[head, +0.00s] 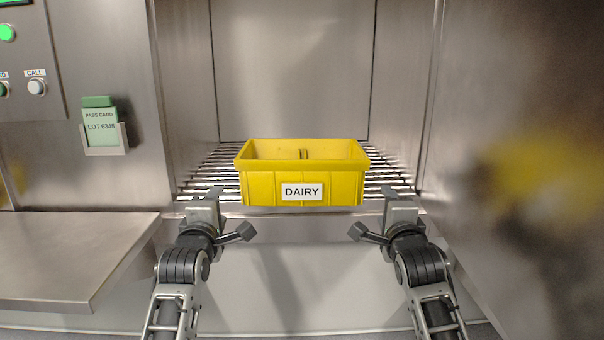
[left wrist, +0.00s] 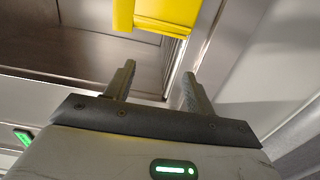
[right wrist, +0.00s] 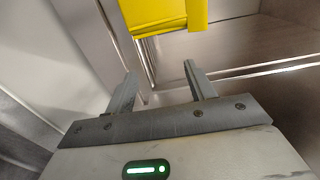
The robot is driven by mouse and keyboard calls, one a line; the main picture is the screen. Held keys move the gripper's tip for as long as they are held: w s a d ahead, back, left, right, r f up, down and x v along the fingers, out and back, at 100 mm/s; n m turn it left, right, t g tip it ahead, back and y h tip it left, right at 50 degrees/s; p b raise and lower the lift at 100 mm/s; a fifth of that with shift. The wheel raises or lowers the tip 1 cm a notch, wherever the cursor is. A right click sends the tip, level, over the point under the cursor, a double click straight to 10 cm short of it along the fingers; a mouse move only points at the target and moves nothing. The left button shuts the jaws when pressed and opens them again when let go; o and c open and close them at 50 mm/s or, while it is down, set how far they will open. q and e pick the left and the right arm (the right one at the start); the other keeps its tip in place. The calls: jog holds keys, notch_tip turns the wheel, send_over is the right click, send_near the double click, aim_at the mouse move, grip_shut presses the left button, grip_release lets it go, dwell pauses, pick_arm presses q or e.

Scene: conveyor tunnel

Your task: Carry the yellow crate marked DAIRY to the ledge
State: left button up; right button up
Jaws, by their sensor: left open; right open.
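The yellow crate (head: 262,186) with a white DAIRY label sits upright on the roller bed inside the tunnel, its labelled side facing me. Its interior looks empty apart from a small dark detail at the back wall. My left gripper (head: 212,192) is open and empty, in front of the crate and to its left. My right gripper (head: 398,192) is open and empty, in front and to the right. Neither touches the crate. Part of the crate shows at the top of the left wrist view (left wrist: 165,14) and of the right wrist view (right wrist: 168,14), beyond the open fingers.
A steel ledge (head: 70,250) lies at the left, outside the tunnel. The rollers (head: 208,168) show on both sides of the crate between steel walls (head: 400,90). A pass card (head: 101,128) reading LOT 6345 sits in a holder on the left wall, below a button panel (head: 28,60).

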pick_arm(q)
jog(key=w+d, duration=0.1)
jog(key=w, duration=1)
jog(key=shift+w+d, duration=0.25)
jog(key=shift+w, duration=0.15)
pick_arm(e)
jog(key=w+a, duration=0.1)
jog(key=w, duration=1)
jog(key=shift+w+a, duration=0.25)
jog(key=shift+w, duration=0.15)
pick_arm(q)
jog(key=shift+d+r, duration=0.1)
jog(key=shift+d, duration=0.35)
pick_arm(e)
jog(key=shift+a+r, duration=0.1)
jog(key=shift+a, duration=0.35)
